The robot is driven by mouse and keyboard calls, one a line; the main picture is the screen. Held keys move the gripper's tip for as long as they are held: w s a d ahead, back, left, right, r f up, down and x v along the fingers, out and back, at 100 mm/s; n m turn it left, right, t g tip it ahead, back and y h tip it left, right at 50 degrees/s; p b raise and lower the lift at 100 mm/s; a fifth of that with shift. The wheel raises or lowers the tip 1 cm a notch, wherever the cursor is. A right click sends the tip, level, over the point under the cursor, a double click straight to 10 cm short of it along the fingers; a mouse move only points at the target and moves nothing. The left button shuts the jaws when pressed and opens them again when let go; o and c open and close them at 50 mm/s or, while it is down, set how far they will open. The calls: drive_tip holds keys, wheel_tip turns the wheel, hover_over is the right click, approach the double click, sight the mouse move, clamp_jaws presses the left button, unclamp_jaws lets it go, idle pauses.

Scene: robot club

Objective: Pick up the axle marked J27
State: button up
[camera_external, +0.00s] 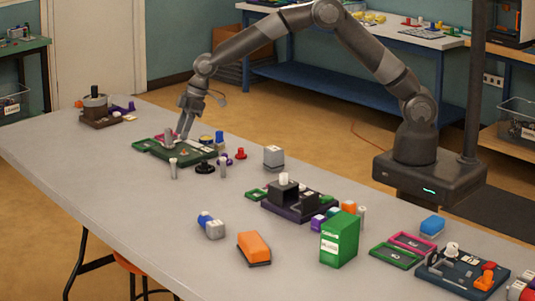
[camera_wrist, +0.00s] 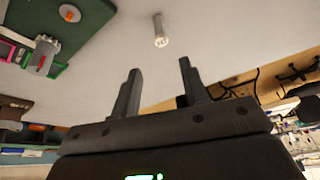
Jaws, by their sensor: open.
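A small pale grey axle (camera_wrist: 160,31) with a marked white end shows in the wrist view, just beyond my fingertips and apart from them; its marking is too small to read. In the external view, one upright grey axle with a white top (camera_external: 173,169) stands on the table in front of the green tray (camera_external: 150,148). A similar one (camera_external: 223,168) stands farther right. I cannot tell which is J27.
The green board (camera_wrist: 75,70) holds several small parts, including a grey block (camera_wrist: 41,58). A black round part (camera_external: 205,167), a red knob (camera_external: 240,154) and a grey block (camera_external: 273,156) stand to the right. The table's left front is clear.

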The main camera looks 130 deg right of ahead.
sight(174, 159)
drive_tip(key=x, duration=0.5)
drive_tip(key=shift+d+f, duration=0.15)
drive_tip(key=shift+f, duration=0.1)
drive_tip(key=shift+a+x, duration=0.15)
drive_tip(key=shift+x, duration=1.2)
drive_tip(key=shift+a+x, duration=0.1)
drive_tip(key=shift+x, duration=1.3)
clamp_jaws()
